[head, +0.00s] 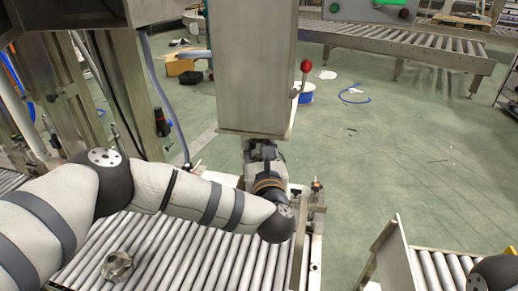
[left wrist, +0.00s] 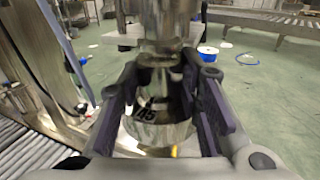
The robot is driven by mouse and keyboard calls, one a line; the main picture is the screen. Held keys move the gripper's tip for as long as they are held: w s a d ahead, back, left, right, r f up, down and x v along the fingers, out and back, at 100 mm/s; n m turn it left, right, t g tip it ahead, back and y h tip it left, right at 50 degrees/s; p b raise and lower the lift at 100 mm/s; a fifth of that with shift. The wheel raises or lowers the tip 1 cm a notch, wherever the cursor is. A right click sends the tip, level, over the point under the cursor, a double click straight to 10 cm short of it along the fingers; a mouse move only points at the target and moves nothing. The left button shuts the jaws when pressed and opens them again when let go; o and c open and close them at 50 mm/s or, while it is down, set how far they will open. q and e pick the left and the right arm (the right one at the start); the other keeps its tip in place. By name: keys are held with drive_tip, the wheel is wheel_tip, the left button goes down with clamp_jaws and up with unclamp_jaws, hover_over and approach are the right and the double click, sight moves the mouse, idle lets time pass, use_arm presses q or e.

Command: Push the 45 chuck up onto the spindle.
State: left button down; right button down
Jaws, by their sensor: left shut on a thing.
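The 45 chuck (left wrist: 160,128), a shiny metal piece with a dark marking, sits between the fingers of my left gripper (left wrist: 165,105) in the left wrist view. The gripper is shut on it. The metal spindle (left wrist: 166,32) comes down directly above the chuck, roughly in line with it. I cannot tell whether the two touch or how far they overlap. In the head view my left gripper (head: 262,153) is under the grey machine head (head: 252,70), which hides the spindle; the chuck cannot be made out there. My right gripper is out of view.
A loose metal chuck-like part (head: 117,266) lies on the roller conveyor (head: 180,250) below my left arm. A lever with a red knob (head: 306,67) is on the machine head's right side. A second conveyor (head: 440,265) stands at lower right, with open green floor (head: 400,150) beyond.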

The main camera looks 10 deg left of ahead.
use_arm(q)
drive_tip(key=shift+r, duration=0.4)
drive_tip(key=c, duration=1.1)
unclamp_jaws()
